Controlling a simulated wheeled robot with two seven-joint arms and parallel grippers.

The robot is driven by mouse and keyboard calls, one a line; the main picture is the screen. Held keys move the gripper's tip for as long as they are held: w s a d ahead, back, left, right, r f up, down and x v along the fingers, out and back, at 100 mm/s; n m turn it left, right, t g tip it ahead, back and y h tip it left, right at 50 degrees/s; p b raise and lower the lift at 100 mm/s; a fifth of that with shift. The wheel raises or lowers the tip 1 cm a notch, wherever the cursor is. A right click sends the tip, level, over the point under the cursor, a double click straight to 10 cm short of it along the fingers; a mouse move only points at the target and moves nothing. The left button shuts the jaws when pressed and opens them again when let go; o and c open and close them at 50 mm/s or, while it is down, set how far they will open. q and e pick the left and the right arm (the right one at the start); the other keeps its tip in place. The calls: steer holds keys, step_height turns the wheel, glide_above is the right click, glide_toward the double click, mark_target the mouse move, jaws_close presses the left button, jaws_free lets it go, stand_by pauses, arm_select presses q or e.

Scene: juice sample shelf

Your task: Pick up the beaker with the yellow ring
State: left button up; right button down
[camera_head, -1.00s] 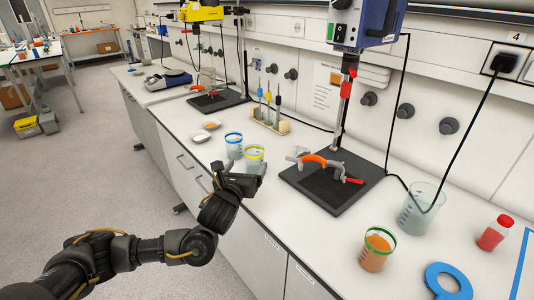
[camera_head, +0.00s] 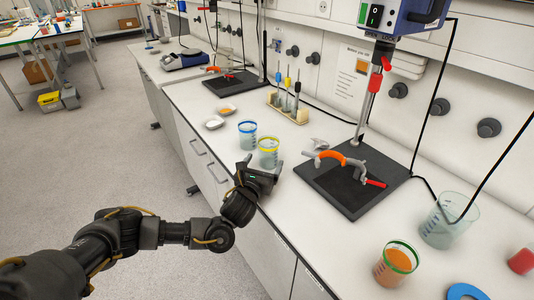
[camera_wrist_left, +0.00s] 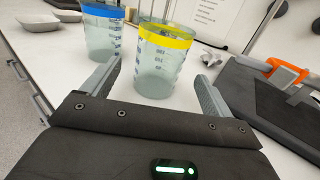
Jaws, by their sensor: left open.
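The beaker with the yellow ring (camera_head: 268,155) stands upright on the white bench, a clear beaker with a yellow band at its rim. It also shows in the left wrist view (camera_wrist_left: 160,65), ahead of and between the two open fingers. My left gripper (camera_head: 262,168) is at the near side of this beaker. In the left wrist view its fingers (camera_wrist_left: 160,88) are spread wide with nothing held. A beaker with a blue ring (camera_head: 247,135) stands just behind and to the left, and shows at upper left in the wrist view (camera_wrist_left: 102,30). My right gripper is not in view.
A black stand base (camera_head: 352,180) with an orange and grey clamp is to the right. A green-ringed beaker of orange liquid (camera_head: 394,264) and a larger clear beaker (camera_head: 448,222) stand at lower right. White dishes (camera_head: 214,122) and a pipette rack (camera_head: 287,108) are behind.

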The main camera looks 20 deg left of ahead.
arm_select(q)
steer(key=shift+w+d+r, duration=0.1)
steer(key=shift+w+r, duration=0.1)
steer(key=shift+w, duration=0.5)
steer(key=w, duration=0.5)
steer(key=shift+w+d+p, duration=0.1)
steer(key=shift+w+p, duration=0.2)
steer(key=shift+w, duration=0.1)
steer(key=c, duration=1.3)
steer(key=shift+o, duration=0.2)
steer(key=shift+r, duration=0.25)
